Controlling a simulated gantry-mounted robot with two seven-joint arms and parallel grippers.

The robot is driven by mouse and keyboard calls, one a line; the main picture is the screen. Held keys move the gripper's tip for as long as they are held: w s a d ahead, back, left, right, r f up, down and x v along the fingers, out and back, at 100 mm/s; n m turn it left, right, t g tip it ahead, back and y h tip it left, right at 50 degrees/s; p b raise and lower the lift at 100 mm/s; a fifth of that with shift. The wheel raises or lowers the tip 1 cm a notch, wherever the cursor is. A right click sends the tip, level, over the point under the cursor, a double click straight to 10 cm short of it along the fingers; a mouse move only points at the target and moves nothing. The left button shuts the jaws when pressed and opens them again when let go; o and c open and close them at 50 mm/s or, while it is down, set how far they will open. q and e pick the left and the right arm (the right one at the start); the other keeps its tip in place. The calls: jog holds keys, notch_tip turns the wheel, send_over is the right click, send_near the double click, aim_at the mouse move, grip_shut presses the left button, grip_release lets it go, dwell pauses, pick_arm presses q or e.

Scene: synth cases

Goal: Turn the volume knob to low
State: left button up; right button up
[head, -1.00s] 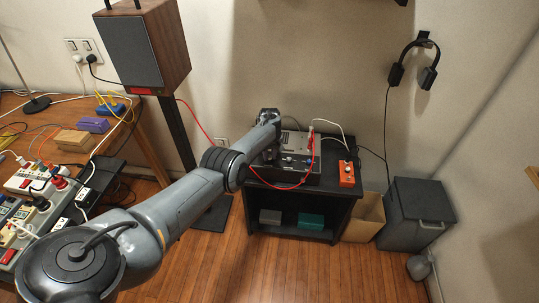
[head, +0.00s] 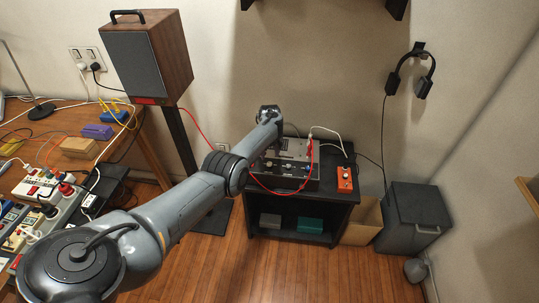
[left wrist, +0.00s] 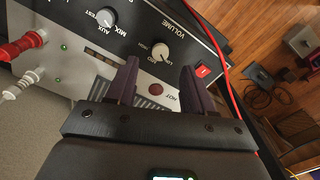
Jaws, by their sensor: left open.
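In the head view my forearm hides the fingers. My right gripper is not in view.
A mix knob (left wrist: 106,17), a red switch (left wrist: 203,71) and red plugs (left wrist: 22,47) are close by on the panel. A red cable runs past the box. An orange box (head: 344,179) stands to its right on the black shelf (head: 338,210).

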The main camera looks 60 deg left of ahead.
aim_at(269, 163)
pick_arm(q)
notch_tip(269, 163, up, 5)
jog(key=shift+r+p, duration=0.1)
jog(key=shift+p, duration=0.9)
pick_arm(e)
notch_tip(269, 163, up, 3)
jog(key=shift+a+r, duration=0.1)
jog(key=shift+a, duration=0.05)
